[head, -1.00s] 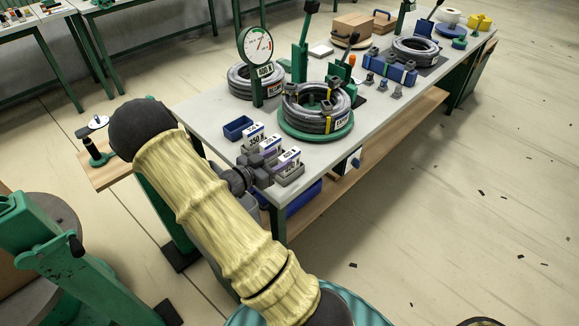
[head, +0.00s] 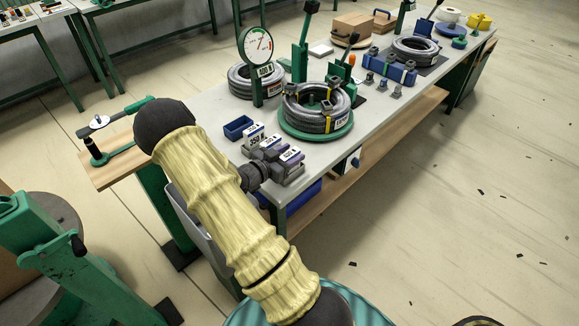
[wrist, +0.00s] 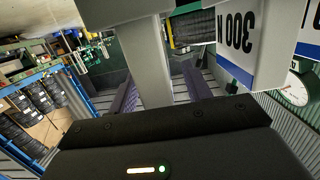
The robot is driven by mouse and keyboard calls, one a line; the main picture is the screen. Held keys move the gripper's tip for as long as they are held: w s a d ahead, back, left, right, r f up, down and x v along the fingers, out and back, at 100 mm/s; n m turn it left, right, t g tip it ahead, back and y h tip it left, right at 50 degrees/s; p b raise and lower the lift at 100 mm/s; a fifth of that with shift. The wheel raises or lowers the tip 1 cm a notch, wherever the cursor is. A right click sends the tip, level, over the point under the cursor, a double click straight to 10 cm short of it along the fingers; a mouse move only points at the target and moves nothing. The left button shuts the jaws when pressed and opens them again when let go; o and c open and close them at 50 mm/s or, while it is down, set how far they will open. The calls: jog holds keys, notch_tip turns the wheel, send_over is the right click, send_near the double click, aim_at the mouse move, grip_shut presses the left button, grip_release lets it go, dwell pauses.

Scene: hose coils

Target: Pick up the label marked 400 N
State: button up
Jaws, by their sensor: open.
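A row of small labels in grey holders stands at the near end of the workbench in the head view: a back label (head: 255,140), a middle label (head: 270,149) and a front label (head: 291,155). Their numbers are too small to read surely. My gripper (head: 262,172) is right at the row, partly covering the holders. In the wrist view, my gripper (wrist: 160,88) is open, with a grey upright piece (wrist: 147,55) between its fingers; its marking does not show. An upside-down label (wrist: 236,38) beside it seems to read 300 N. I cannot make out 400 N.
The workbench (head: 215,108) carries a small blue bin (head: 238,127) behind the labels. Beyond are a hose coil on a green turntable (head: 318,134), a round gauge (head: 257,46) on a post and a blue rack (head: 390,68). The floor to the right is mostly clear.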

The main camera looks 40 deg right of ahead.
dwell(0.3)
grip_shut()
notch_tip(320, 180, up, 10)
dwell(0.7)
dwell(0.4)
